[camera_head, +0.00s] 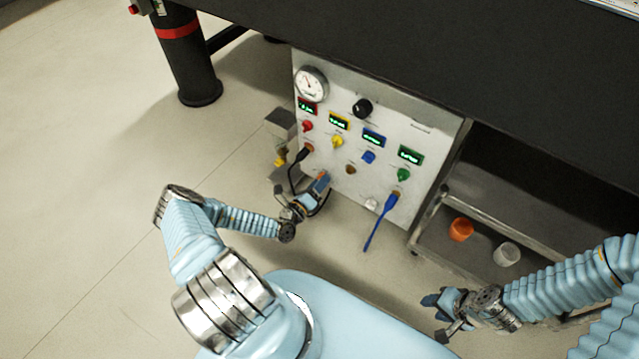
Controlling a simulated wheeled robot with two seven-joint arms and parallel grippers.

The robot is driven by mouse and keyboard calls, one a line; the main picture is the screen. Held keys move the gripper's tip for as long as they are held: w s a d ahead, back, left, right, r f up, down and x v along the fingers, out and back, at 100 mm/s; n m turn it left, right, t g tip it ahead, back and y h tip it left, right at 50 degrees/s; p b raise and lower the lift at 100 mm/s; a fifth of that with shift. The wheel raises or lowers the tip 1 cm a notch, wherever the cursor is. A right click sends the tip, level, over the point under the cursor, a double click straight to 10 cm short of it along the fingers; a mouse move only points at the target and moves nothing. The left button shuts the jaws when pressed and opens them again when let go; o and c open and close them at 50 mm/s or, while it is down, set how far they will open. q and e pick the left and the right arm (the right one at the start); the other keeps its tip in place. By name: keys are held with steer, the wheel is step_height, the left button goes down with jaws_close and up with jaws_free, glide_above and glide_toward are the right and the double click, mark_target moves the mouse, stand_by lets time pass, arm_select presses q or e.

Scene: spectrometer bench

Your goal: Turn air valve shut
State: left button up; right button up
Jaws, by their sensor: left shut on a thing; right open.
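A white control panel (385,135) stands under the dark bench, with a row of coloured knobs: red (307,126), yellow (338,142), blue (369,157) and green (403,174). None is legibly marked as the air valve. My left gripper (321,184) is at the panel's lower left edge, shut on a small orange-brown part (323,175) that its fingers mostly hide. I cannot tell whether this part is the air valve. My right gripper (436,316) is open and empty above the floor, at the lower right, apart from the panel.
A round gauge (311,83) and a black knob (362,108) sit at the panel's top. A grey box (281,124) stands left. Orange (461,229) and white (507,254) cups stand on the right shelf.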

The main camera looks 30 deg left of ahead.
arm_select(q)
steer(key=shift+n, duration=0.8)
steer(key=o, duration=1)
steer(key=shift+o, duration=0.2)
steer(key=s+a, duration=0.1)
steer(key=s, duration=1.2)
steer(key=shift+s+p, duration=0.35)
steer(key=shift+s, duration=0.05)
